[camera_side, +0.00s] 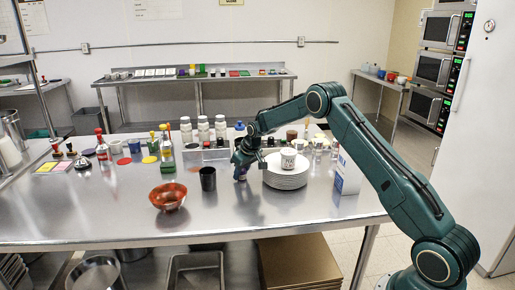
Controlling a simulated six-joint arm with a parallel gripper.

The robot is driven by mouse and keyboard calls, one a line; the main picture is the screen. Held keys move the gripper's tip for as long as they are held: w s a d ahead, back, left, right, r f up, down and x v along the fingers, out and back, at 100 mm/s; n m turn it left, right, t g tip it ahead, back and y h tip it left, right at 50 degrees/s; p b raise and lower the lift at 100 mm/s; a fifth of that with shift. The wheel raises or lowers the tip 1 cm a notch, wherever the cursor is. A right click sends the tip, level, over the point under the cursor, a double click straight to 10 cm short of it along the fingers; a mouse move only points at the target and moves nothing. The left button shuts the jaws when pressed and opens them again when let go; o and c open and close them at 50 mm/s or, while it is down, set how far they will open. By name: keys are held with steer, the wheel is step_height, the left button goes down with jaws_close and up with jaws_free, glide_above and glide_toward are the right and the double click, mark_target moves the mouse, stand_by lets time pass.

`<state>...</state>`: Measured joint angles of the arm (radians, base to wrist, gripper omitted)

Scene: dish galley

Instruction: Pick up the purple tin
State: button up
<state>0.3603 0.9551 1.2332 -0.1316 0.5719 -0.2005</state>
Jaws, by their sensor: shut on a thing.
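The purple tin (240,178) shows only as a small dark purple patch under my gripper (241,170), at or just above the steel table. My gripper points down and is shut on it. The fingers hide most of the tin, and I cannot tell whether it still touches the table.
The steel table (110,220) is bare at its front left. A black cup (208,179) and a red bowl (168,196) stand left of my gripper. White-capped bottles (203,129) stand behind.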

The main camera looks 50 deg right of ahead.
steer(key=shift+r, duration=0.15)
step_height(320, 180, up, 20)
stand_by(0.8)
steer(key=shift+f, duration=0.2)
